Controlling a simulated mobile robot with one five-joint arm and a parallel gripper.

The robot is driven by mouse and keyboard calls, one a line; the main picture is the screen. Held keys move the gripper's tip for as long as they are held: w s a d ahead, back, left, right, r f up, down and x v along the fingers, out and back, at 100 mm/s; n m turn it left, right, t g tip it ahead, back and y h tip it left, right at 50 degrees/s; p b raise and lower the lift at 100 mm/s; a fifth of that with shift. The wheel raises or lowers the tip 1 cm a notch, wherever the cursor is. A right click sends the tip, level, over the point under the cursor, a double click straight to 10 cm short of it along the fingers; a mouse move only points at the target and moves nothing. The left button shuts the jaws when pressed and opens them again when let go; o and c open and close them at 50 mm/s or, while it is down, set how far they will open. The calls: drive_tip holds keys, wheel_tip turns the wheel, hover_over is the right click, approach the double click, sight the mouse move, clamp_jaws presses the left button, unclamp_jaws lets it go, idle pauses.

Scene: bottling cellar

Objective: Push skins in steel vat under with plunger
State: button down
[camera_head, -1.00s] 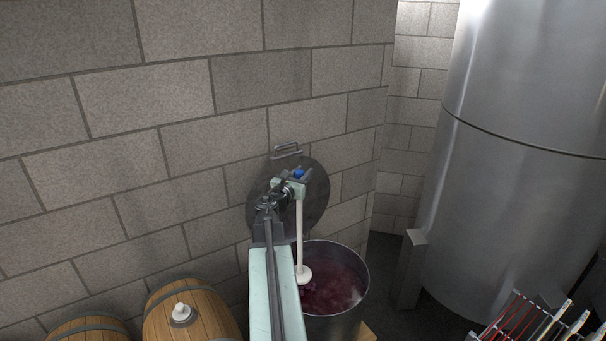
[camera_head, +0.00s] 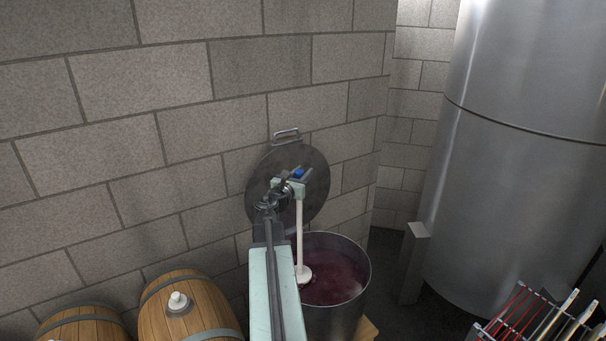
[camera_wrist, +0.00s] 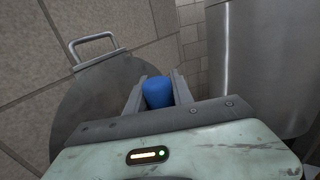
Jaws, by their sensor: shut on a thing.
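The steel vat (camera_head: 362,285) stands open, with dark red skins (camera_head: 335,280) in it. My gripper (camera_head: 299,176) is above the vat's left side, shut on the blue top of the plunger (camera_head: 299,225). The plunger's pale shaft hangs nearly upright, and its white round disc (camera_head: 303,274) is at the left part of the skins. I cannot tell how far the disc is in them. In the wrist view the blue grip (camera_wrist: 158,92) sits between my two fingers. My arm hides the vat's left edge.
A round steel lid (camera_head: 316,180) with a handle leans on the block wall behind the vat. Wooden barrels (camera_head: 190,312) stand at the lower left.

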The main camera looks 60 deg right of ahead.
wheel_tip(320, 180, down, 8)
drive_tip(key=b, duration=0.7)
drive_tip(key=shift+f+b, duration=0.15)
drive_tip(key=shift+b, duration=0.15)
wheel_tip(320, 180, up, 12)
drive_tip(key=p, duration=1.2)
wheel_tip(320, 180, up, 9)
drive_tip(key=p, duration=0.9)
drive_tip(key=shift+f, duration=0.1)
